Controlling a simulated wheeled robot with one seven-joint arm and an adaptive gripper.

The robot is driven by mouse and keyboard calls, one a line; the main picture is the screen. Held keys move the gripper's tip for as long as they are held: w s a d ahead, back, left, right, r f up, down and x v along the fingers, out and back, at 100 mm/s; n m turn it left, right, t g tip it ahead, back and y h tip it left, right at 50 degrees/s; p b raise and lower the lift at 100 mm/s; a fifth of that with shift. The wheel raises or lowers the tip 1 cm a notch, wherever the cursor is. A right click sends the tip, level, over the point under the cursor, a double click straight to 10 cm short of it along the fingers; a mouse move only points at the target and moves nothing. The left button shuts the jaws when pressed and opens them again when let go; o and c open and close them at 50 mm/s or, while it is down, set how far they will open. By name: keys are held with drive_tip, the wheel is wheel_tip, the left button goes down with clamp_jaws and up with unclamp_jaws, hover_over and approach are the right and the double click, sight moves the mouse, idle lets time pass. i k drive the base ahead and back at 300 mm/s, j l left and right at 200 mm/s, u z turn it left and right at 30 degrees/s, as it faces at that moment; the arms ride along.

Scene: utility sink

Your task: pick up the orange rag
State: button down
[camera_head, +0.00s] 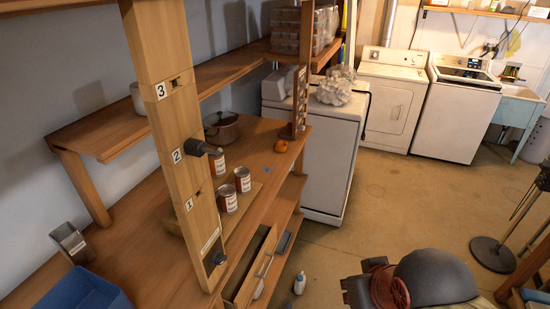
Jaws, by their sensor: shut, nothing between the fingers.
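A small, rounded orange thing (281,146) lies on the wooden workbench, near its far right corner and close to the foot of a wooden upright. It is the only clearly orange thing in view. It is too small to tell for sure whether it is the crumpled orange rag. I do not see my gripper in the head view, so its place relative to the orange thing does not show.
Several red-and-white cans (228,198) and a brown pot (222,128) stand on the workbench (150,240). A numbered wooden post (172,120) rises in front. An open drawer (255,267) juts out below. A white appliance (330,150) stands behind.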

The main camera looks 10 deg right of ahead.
sight(281, 147)
drive_tip(key=i+l, duration=0.2)
drive_tip(key=l, duration=0.15)
drive_tip(key=i+l, duration=0.15)
drive_tip(key=l, duration=0.25)
drive_tip(key=i+l+u, duration=0.1)
drive_tip(key=l, duration=0.25)
drive_tip(key=i+l, duration=0.25)
drive_tip(key=l, duration=0.15)
drive_tip(key=i+l, duration=0.15)
drive_tip(key=l, duration=0.25)
drive_tip(key=i+l, duration=0.15)
drive_tip(key=i, duration=0.3)
drive_tip(key=i+l+u, duration=0.1)
drive_tip(key=i, duration=0.3)
drive_tip(key=i+l, duration=0.3)
drive_tip(key=i, duration=0.15)
drive_tip(key=i+l+u, duration=0.15)
drive_tip(key=i, duration=0.25)
drive_tip(key=i+j, duration=0.1)
drive_tip(key=i, duration=0.3)
